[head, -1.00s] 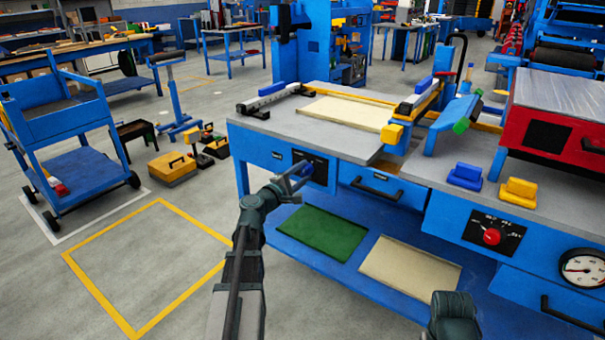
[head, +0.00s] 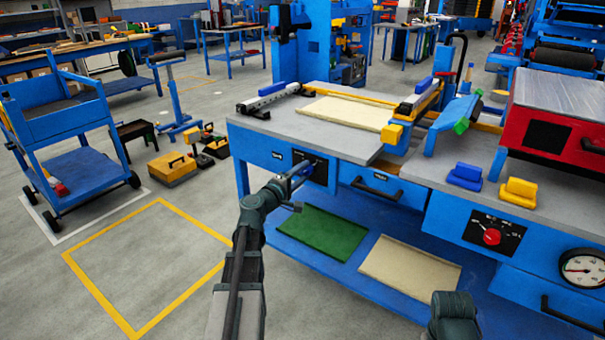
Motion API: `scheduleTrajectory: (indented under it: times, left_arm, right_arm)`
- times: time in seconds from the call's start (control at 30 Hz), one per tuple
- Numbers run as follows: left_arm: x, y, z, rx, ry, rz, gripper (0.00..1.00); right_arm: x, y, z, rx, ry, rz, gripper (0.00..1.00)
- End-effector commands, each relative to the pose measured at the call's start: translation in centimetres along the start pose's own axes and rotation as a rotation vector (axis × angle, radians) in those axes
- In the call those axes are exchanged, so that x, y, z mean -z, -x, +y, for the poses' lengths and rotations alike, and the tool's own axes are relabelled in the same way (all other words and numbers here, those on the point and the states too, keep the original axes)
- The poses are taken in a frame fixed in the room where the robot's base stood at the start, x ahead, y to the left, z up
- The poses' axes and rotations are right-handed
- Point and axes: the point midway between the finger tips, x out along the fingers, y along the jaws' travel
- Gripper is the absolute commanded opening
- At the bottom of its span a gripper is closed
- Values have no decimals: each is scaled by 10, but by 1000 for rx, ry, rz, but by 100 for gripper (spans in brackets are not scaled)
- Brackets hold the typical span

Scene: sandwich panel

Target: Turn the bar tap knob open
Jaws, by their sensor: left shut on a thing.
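The bar tap knob (head: 307,168) is on a small black panel (head: 319,174) on the front of the blue bench, left of the drawer. It is small and mostly hidden by my gripper; a bit of blue shows there. My left gripper (head: 299,172) reaches up to the panel from below left and is shut on the knob. How far the bar is turned cannot be made out. A dark part of my right arm shows at the bottom right; its gripper is out of view.
A red knob (head: 491,237) sits on another black panel to the right, near a round gauge (head: 582,269). A drawer with a black handle (head: 377,190) is just right of the tap. Green (head: 322,232) and cream (head: 410,270) sheets lie on the lower shelf.

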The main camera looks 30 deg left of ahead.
Motion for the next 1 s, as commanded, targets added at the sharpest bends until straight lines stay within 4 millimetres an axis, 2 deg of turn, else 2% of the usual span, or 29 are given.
scheduleTrajectory:
  times: [0.17,0.2,0.33,0.6,0.73,0.87,1.0]
  left_arm:
    - [-1,1,-1,2,-4,-2,0]
    - [-1,1,-1,2,-4,-2,53]
    - [-1,1,0,1,-2,-2,77]
    - [0,0,0,1,-1,-1,78]
    - [-1,8,0,1,-1,0,78]
    - [-2,31,0,1,-1,2,78]
    - [-3,63,0,1,-1,2,78]
  right_arm:
    - [0,0,0,0,0,0,72]
    - [0,0,0,0,0,0,72]
    - [0,0,0,0,0,0,72]
    - [0,0,0,0,0,0,72]
    - [0,0,0,0,0,0,72]
    - [0,0,0,0,0,0,72]
    - [0,0,0,0,0,0,72]
